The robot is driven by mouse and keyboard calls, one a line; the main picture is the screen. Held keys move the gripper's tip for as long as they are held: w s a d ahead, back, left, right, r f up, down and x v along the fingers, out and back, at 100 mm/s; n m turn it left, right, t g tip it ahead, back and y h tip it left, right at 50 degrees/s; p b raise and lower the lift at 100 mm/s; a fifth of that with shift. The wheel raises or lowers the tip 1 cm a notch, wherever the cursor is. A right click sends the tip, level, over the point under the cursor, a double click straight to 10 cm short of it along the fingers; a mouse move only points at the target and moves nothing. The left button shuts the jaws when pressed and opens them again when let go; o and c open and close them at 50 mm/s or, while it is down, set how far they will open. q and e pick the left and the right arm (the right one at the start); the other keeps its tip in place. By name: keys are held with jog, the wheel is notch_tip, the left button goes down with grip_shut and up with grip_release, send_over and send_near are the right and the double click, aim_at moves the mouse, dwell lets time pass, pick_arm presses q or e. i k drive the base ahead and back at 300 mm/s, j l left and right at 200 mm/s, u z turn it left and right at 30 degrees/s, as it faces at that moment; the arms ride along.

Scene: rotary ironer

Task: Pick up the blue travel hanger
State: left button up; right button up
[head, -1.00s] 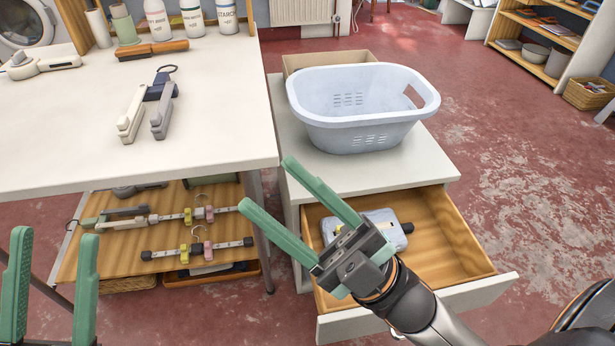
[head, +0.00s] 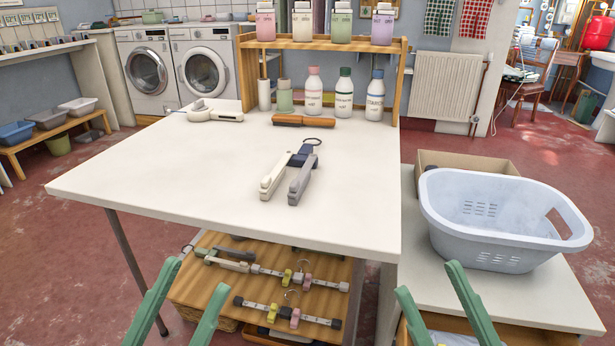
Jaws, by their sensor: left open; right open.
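A folded travel hanger (head: 302,158) lies on the white table, with a dark blue middle, one cream arm, one grey arm and a dark hook ring at its far end. The two arms point toward me. No hanger in view is blue all over. My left gripper (head: 198,275) is open and empty, low in the picture in front of the table's lower shelf. My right gripper (head: 428,278) is open and empty at the lower right, near the table's right corner. Both are apart from the hanger.
The white table (head: 130,180) has free room around the hanger. Behind it are a brown brush (head: 303,121), bottles (head: 344,95) and a white device (head: 212,113). A lower shelf (head: 195,285) holds clip hangers. A pale blue basket (head: 500,215) stands on the right cabinet.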

aim_at(298, 160)
jog(key=i+j, duration=0.1)
jog(key=j, duration=0.25)
jog(key=i+j, duration=0.1)
jog(key=j, duration=0.2)
jog(key=i+j, duration=0.1)
jog(key=j, duration=0.25)
jog(key=i+j, duration=0.1)
jog(key=j, duration=0.25)
jog(key=i+j, duration=0.45)
jog(key=i, duration=0.1)
